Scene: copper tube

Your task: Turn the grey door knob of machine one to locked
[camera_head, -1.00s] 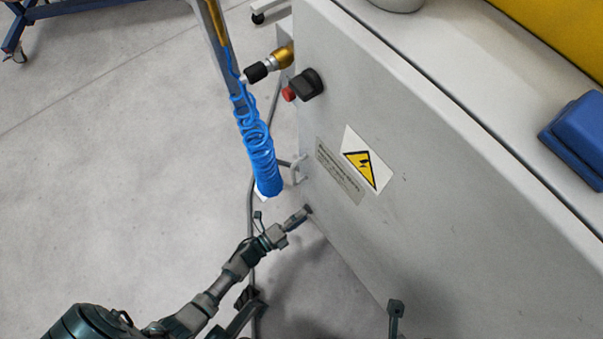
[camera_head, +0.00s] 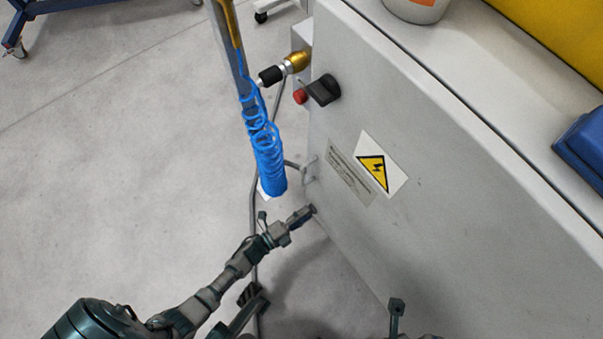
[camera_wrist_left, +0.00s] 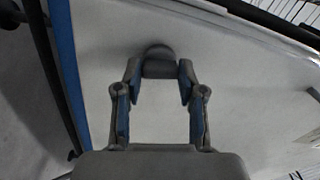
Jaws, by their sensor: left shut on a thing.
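The grey door knob (camera_head: 313,209) shows as a small dark shape low on the left edge of the machine's grey door (camera_head: 430,220). In the left wrist view the knob (camera_wrist_left: 159,62) is a rounded dark grey piece at the fingertips. My left gripper (camera_head: 303,214) reaches it from the lower left in the head view. In the left wrist view my left gripper (camera_wrist_left: 160,78) is closed on the knob, with a blue-padded finger on each side. How far the knob is turned cannot be made out.
A black rotary switch (camera_head: 324,90) and a red button (camera_head: 299,96) sit higher on the machine. A blue coiled hose (camera_head: 266,150) hangs left of the door, close above my left gripper. A yellow warning label (camera_head: 375,172) is on the door. Open floor (camera_head: 120,170) lies to the left.

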